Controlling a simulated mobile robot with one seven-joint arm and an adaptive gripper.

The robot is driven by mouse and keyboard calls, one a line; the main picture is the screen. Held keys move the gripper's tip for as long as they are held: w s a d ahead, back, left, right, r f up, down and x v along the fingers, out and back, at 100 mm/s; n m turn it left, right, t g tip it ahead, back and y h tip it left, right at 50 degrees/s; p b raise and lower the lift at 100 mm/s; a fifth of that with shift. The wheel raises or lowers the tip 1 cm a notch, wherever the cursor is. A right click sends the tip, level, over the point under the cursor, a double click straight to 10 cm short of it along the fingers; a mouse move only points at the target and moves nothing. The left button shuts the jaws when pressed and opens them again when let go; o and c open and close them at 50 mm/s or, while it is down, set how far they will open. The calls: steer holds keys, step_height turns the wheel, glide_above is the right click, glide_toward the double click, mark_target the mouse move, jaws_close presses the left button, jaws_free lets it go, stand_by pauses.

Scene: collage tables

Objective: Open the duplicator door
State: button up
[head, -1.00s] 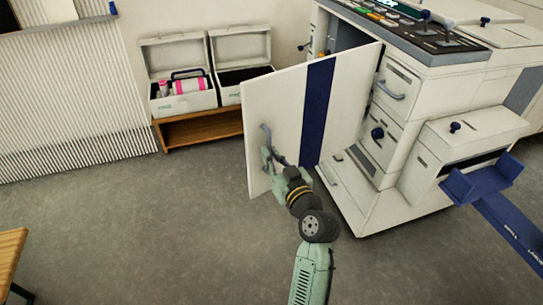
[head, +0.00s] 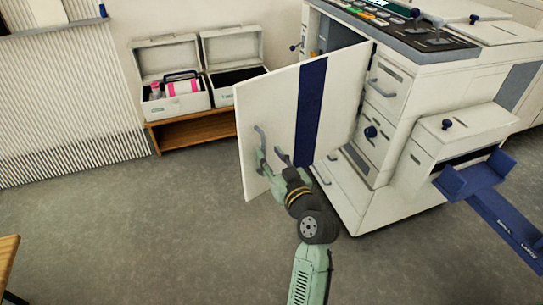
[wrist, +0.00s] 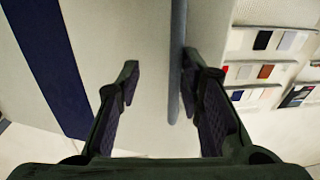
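The duplicator (head: 400,120) is a large white machine at the right of the head view. Its white door (head: 270,110), with a dark blue stripe, stands swung wide open toward the left, and a dark opening shows behind its top edge. A grey bar handle (head: 261,136) is near the door's free edge. My gripper (head: 272,158) is at the handle's lower part. In the wrist view, my gripper (wrist: 160,80) has its fingers apart, with the grey handle (wrist: 177,60) between them, close to the right finger. I cannot tell whether they touch.
Two open white cases (head: 175,80) stand on a low wooden bench (head: 190,130) behind the door's free edge. A blue tray (head: 475,180) juts from the machine at the right. The grey floor (head: 120,220) at left is clear.

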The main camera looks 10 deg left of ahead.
steer(key=v, duration=0.7)
steer(key=shift+d, duration=0.15)
steer(key=shift+s, duration=0.25)
